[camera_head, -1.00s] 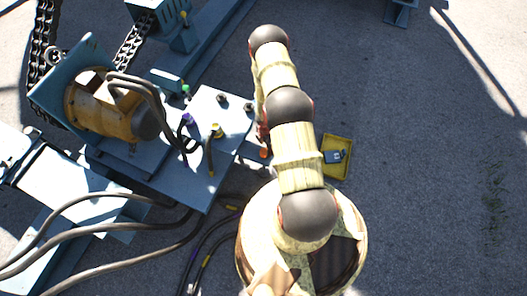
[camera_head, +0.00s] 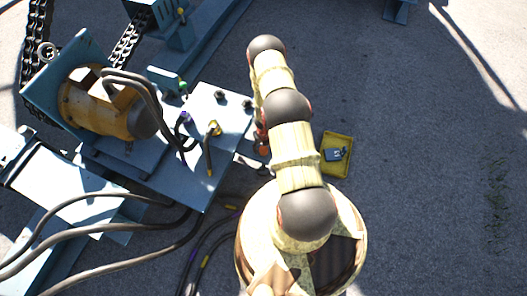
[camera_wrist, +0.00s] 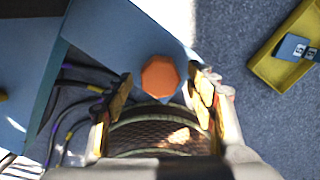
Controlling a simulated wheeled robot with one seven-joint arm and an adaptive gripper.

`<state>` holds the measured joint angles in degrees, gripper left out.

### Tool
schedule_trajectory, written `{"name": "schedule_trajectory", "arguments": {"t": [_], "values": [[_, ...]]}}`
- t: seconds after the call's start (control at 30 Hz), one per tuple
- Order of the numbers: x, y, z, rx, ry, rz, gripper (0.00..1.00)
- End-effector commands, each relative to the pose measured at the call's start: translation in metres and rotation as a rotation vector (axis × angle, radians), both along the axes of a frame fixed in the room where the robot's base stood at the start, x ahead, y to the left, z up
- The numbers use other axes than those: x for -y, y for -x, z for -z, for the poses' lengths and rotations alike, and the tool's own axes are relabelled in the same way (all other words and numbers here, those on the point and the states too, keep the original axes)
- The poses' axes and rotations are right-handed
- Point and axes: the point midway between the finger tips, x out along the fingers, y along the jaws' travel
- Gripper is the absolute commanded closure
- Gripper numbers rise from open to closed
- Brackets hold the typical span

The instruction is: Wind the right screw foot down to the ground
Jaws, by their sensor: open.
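An orange eight-sided knob (camera_wrist: 160,76), which I take to be the head of the right screw foot, shows from above in the wrist view, at the edge of a blue plate (camera_wrist: 112,38). My gripper (camera_wrist: 161,88) is open, with one finger on each side of the knob and a gap to both. I cannot tell whether the fingertips are level with it. In the head view a small orange patch (camera_head: 263,151) shows beside my arm, which hides most of my gripper. The foot's lower end and its contact with the ground are hidden.
A yellow tray (camera_head: 343,138) with a blue-grey item lies on the ground to the right. Black cables (camera_head: 100,232) run at lower left. A yellow motor (camera_head: 95,105) and chains stand on the blue frame. Open ground lies right.

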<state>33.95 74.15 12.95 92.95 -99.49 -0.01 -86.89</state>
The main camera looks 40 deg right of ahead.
Motion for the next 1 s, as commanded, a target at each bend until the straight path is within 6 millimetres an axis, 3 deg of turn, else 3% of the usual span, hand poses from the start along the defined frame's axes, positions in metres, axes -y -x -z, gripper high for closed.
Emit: {"name": "schedule_trajectory", "arguments": {"t": [0.17,0.47,1.0], "values": [[0.0005,-0.0007,0.0141,0.001,0.000,0.001,0.44],[0.0004,-0.0006,0.0151,0.001,0.000,0.001,0.44],[0.0004,-0.0006,0.0151,0.001,0.000,0.001,0.75]]}}
